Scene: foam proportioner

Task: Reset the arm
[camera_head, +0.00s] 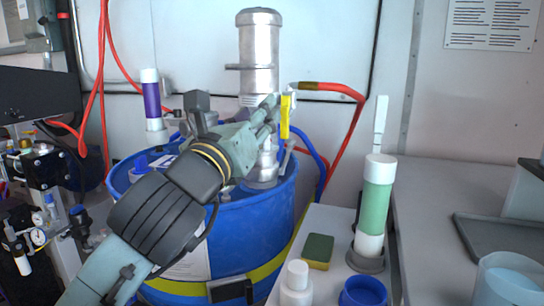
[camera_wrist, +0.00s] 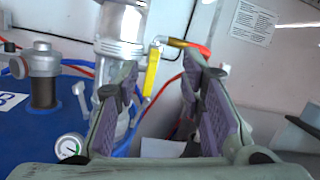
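My arm reaches in from the lower left in the head view, over a blue drum (camera_head: 250,235). My gripper (camera_head: 272,108) is beside a metal pump (camera_head: 260,50) on the drum, close to a yellow valve handle (camera_head: 285,118). In the wrist view my gripper (camera_wrist: 160,72) is open, its two purple-padded fingers wide apart. The yellow handle (camera_wrist: 152,72) hangs down and shows between them, beyond the tips; no contact is visible. Nothing is held. In the head view, the gripper's fingers partly overlap the pump's lower part.
A red hose (camera_head: 345,92) runs from the valve. A green-and-white cylinder (camera_head: 376,200), a sponge (camera_head: 318,250) and a white bottle (camera_head: 296,285) stand on the ledge at right. A purple bottle (camera_head: 151,100) is behind the arm. A grey counter (camera_head: 440,205) lies farther right.

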